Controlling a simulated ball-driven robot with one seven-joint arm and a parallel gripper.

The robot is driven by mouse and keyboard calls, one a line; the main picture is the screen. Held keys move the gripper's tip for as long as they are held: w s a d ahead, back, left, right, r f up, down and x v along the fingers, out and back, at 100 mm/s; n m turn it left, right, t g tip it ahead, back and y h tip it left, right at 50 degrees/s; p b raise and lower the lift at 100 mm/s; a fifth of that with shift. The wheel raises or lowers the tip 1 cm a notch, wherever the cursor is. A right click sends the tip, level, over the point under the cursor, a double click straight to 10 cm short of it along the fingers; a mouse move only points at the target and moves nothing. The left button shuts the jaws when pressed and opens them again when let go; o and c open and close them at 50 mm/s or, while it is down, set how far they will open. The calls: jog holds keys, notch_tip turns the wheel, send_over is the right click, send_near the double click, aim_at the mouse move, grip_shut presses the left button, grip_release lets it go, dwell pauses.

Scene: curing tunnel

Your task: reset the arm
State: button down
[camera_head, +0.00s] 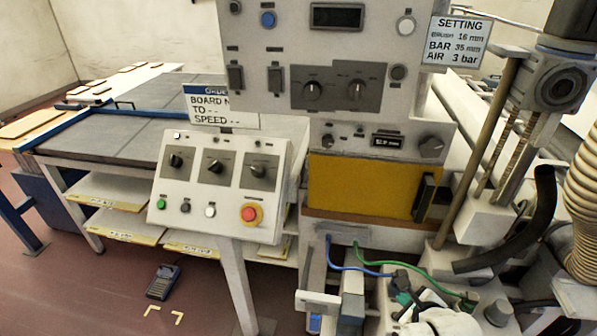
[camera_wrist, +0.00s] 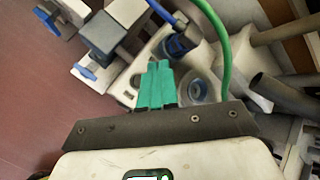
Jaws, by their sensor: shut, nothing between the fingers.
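My gripper (camera_wrist: 158,68) shows in the wrist view with its two green fingers together and nothing between them. Its green fingers also show low in the head view (camera_head: 403,298), in front of the lower part of the machine. In the wrist view a blue hose (camera_wrist: 170,14) and a green hose (camera_wrist: 222,45) run close beyond the fingers. I cannot tell whether the fingers touch the fittings behind them.
A control console (camera_head: 222,188) with knobs and a red stop button (camera_head: 251,214) stands left of the arm. A yellow panel (camera_head: 362,186) is above it. A ribbed hose (camera_head: 582,200) and a black pipe (camera_head: 540,225) crowd the right.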

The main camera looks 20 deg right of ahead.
jog(key=s+a+f+n+g+y+b, duration=0.1)
jog(key=s+a+n, duration=0.3)
jog(key=n, duration=0.6)
jog(key=s+a+f+n+g+y+b, duration=0.1)
jog(key=s+a+n+g, duration=0.3)
jog(key=s+n, duration=0.4)
jog(key=s+a+f+n+g+y, duration=0.1)
jog(key=s+a+n, duration=0.3)
jog(key=n, duration=0.9)
jog(key=s+f+g, duration=0.1)
jog(key=s, duration=0.2)
jog(key=shift+a+b, duration=0.35)
jog(key=shift+b, duration=0.05)
